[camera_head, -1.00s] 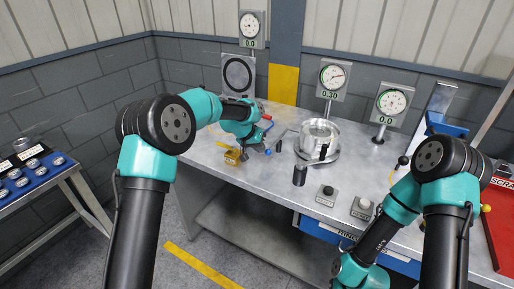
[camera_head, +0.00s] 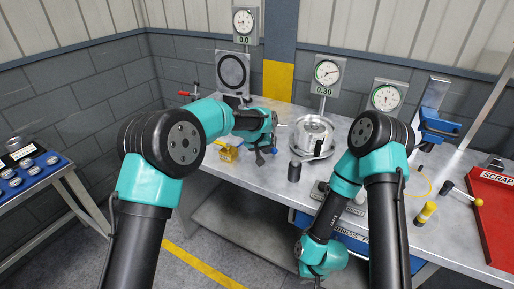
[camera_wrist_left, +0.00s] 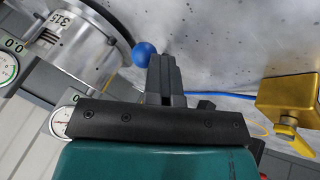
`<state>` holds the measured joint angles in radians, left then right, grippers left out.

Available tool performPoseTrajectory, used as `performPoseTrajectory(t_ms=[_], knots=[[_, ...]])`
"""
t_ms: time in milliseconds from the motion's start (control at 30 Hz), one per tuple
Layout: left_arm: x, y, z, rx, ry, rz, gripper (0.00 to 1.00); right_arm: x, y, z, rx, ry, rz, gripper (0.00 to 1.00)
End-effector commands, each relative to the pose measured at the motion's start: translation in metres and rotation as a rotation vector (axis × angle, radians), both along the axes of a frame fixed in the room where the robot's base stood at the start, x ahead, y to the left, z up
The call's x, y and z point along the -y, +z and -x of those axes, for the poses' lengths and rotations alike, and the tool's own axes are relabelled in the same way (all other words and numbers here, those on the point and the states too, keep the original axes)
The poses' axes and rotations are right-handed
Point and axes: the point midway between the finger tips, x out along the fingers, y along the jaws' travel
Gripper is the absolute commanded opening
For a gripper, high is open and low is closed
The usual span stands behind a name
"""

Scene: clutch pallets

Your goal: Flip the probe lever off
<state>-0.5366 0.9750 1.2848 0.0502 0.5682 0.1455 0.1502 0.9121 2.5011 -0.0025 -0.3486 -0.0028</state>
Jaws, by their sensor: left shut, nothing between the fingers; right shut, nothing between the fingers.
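A black lever rod with a blue ball knob (camera_wrist_left: 144,54) shows in the left wrist view, beside a silver graduated drum (camera_wrist_left: 66,30). It looks like the probe lever, but no label shows. My left gripper (camera_wrist_left: 165,68) is shut and empty, its fingertips just right of the blue knob; contact is unclear. In the head view my left gripper (camera_head: 264,152) is low over the bench, left of the silver drum (camera_head: 312,132), and my arm partly covers that area. My right gripper (camera_head: 318,283) hangs at the bottom edge, mostly hidden, in front of the bench.
A brass valve block (camera_wrist_left: 288,100) with a blue hose sits right of the left fingers. Dial gauges (camera_head: 327,72) stand along the back. A black cylinder (camera_head: 294,171) stands before the drum. A red scrap tray (camera_head: 492,215) lies at right, with a yellow-black cylinder (camera_head: 425,212) nearby.

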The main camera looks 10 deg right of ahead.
Motion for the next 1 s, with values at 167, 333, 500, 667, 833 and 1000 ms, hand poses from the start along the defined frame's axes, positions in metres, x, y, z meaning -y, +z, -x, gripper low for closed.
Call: performPoseTrajectory(t_ms=[167,333,500,667,833,1000], knots=[[0.002,-0.001,0.001,-0.001,-0.003,0.001,0.00,0.000,0.000,0.000,0.000,0.000,0.000,0.00],[0.001,-0.001,0.001,-0.001,-0.003,0.001,0.00,0.000,0.000,0.000,0.000,0.000,0.000,0.00],[-0.012,0.003,0.000,0.000,0.000,0.001,0.00,0.000,0.000,0.000,0.000,0.000,0.000,0.00],[-0.035,0.008,-0.001,0.000,0.001,0.002,0.00,0.000,0.000,0.000,0.000,0.000,0.000,0.00],[-0.051,0.031,0.009,0.002,-0.001,0.001,0.00,0.000,0.000,0.000,0.000,0.000,0.000,0.00],[-0.065,0.058,0.020,0.002,-0.002,0.001,0.00,0.000,0.000,0.000,0.000,0.000,0.000,0.00]])
